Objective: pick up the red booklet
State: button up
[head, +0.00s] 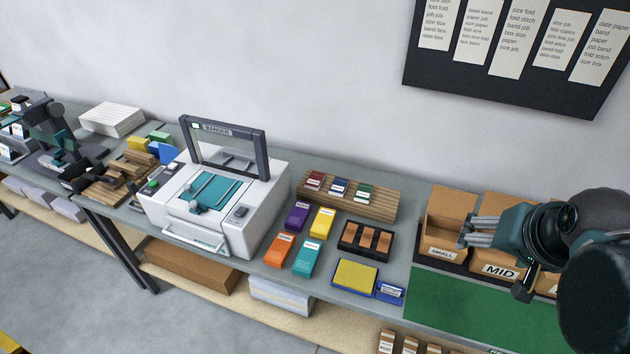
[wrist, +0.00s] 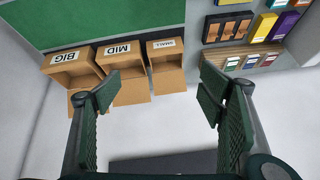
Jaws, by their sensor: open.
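A small dark red booklet (head: 315,180) with a white label sits on the slatted wooden rack (head: 388,204), at the left of a blue booklet (head: 338,187) and a green booklet (head: 364,193). In the wrist view the red booklet (wrist: 270,58) is at the right end of that row, upside down in the picture. My gripper (head: 474,233) is at the right in the head view, in front of the cardboard boxes and well to the right of the rack. In the wrist view my gripper (wrist: 159,88) has its fingers wide apart with nothing between them.
Cardboard boxes marked SMALL (head: 447,221), MID (head: 499,270) and BIG (wrist: 70,67) stand by a green mat (head: 455,300). Purple, yellow, orange and teal packs lie left of a black tray (head: 343,247). A white machine (head: 262,195) stands left of the rack.

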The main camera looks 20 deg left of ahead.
jog(key=w+a+r+m+g+p, duration=0.2)
jog(key=w+a+r+m, duration=0.25)
jog(key=w+a, duration=0.75)
jog(key=m+g+p, duration=0.4)
jog(key=m+p, duration=0.1)
jog(key=m, duration=0.7)
send_over(313, 178)
jog(key=shift+n, duration=0.25)
jog(key=f, duration=2.1)
jog(key=shift+s+d+f, duration=0.1)
jog(key=shift+d+f, duration=0.2)
jog(key=shift+d, duration=0.05)
jog(key=shift+a+f, duration=0.35)
jog(key=shift+f, duration=1.25)
